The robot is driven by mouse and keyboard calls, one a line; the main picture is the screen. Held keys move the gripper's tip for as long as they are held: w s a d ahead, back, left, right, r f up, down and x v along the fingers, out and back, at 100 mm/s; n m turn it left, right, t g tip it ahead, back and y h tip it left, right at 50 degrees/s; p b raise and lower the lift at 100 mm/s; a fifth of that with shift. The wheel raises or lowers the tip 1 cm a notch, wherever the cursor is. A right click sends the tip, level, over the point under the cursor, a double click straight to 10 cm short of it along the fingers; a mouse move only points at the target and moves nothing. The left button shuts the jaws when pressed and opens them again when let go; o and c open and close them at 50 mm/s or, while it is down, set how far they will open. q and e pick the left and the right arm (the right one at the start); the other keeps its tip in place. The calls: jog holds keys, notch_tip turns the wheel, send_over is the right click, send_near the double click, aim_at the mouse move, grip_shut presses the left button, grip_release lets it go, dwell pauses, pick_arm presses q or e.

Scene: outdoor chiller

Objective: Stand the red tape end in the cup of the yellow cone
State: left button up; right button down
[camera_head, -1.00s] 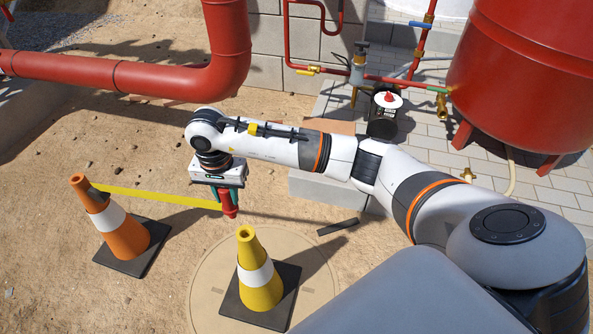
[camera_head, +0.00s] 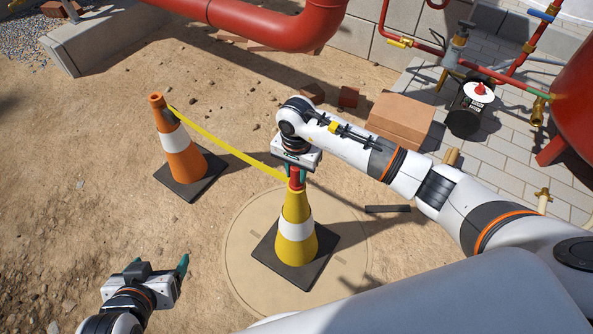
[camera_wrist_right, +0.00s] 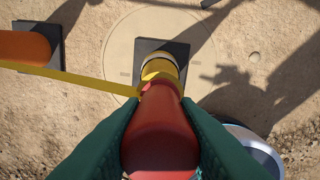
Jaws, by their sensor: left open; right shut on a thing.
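The yellow cone (camera_head: 295,247) with a white band stands upright on its black base. My right gripper (camera_head: 296,173) is shut on the red tape end (camera_head: 295,182), directly at the cone's top. The red end looks upright in line with the cone; I cannot tell whether its tip is inside the cup or just above it. In the right wrist view the red end (camera_wrist_right: 160,135) lies between the green fingers and hides most of the cone's top (camera_wrist_right: 158,68). Yellow tape (camera_head: 228,146) runs from it to the orange cone (camera_head: 180,155). My left gripper (camera_head: 183,267) is open and empty at lower left.
The cone stands on a round tan cover (camera_head: 245,255) in the sand. A dark flat bar (camera_head: 388,209) lies to its right. A brown block (camera_head: 400,120), a black canister (camera_head: 468,108) and red pipes are further back. Sand between the left gripper and yellow cone is clear.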

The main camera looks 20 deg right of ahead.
jog(key=c, duration=1.1)
grip_release()
pick_arm(q)
jog(key=shift+w+d+r+t, duration=0.1)
jog(key=shift+w+r+t, duration=0.2)
jog(key=shift+w, duration=0.1)
pick_arm(e)
notch_tip(320, 180, up, 8)
jog(key=shift+f+p, duration=0.1)
jog(key=shift+p, duration=0.85)
notch_tip(320, 180, up, 4)
jog(key=shift+f+p, duration=0.15)
jog(key=shift+p, duration=0.15)
pick_arm(q)
jog(key=s+a+f+g+y, duration=0.1)
jog(key=s+a+f+g, duration=0.2)
jog(key=s+g, duration=0.3)
jog(key=s, duration=0.3)
jog(key=shift+s, duration=0.3)
pick_arm(e)
jog(key=shift+r, duration=0.35)
